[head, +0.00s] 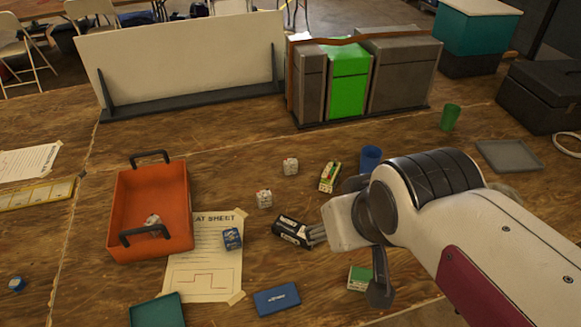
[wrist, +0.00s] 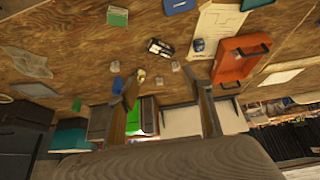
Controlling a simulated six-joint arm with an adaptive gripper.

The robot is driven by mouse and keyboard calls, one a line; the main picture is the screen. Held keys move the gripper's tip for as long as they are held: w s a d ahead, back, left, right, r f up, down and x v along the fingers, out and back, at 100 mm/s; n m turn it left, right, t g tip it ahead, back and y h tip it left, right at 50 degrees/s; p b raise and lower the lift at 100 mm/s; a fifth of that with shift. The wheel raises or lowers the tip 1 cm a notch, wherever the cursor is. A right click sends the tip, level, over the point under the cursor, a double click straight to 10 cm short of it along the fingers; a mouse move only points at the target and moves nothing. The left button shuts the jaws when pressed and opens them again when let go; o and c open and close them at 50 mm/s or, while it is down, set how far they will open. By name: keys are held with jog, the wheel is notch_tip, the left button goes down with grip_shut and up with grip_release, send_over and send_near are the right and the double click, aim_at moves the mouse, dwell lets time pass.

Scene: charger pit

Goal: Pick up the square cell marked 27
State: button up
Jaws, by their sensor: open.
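No number 27 is readable, so I cannot tell which cell bears it. Small white-and-red blocks lie on the table: one (head: 290,166) behind the middle, one (head: 264,199) nearer, and one (head: 153,221) inside the orange tray (head: 183,240). A blue block (head: 232,239) sits on the taped sheet (head: 205,283); it also shows in the wrist view (wrist: 197,45). My gripper (wrist: 164,103) is open and empty in the wrist view, its two fingers wide apart above the table. In the head view my arm hides much of it.
A black box (head: 290,230) lies near my wrist. A yellow-green pack (head: 329,177), a blue cup (head: 370,159), a green box (head: 360,278) and a blue case (head: 277,299) are around it. Grey and green bins (head: 347,85) and a white panel (head: 185,65) stand behind.

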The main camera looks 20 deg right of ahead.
jog(key=w+d+f+t, duration=0.1)
jog(key=w+f, duration=0.2)
jog(key=w, duration=0.6)
jog(key=w+d+f+t, duration=0.1)
jog(key=w+d+f, duration=0.1)
jog(key=w, duration=0.8)
jog(key=w+d+f+t, duration=0.1)
jog(key=w+f+t, duration=0.15)
jog(key=w, duration=0.65)
jog(key=s+d+f+x, duration=0.1)
jog(key=f+x, duration=0.1)
jog(key=x, duration=1.2)
jog(key=t, duration=0.3)
send_near(292, 165)
jog(key=shift+w+r+g, duration=0.15)
jog(key=shift+r+g, duration=0.1)
jog(key=shift+r, duration=0.4)
jog(key=shift+f, duration=0.6)
jog(key=shift+w, duration=0.15)
jog(key=shift+x, duration=3.25)
jog(key=shift+w+a, duration=0.1)
jog(key=shift+w, duration=0.05)
jog(key=shift+x, duration=2.5)
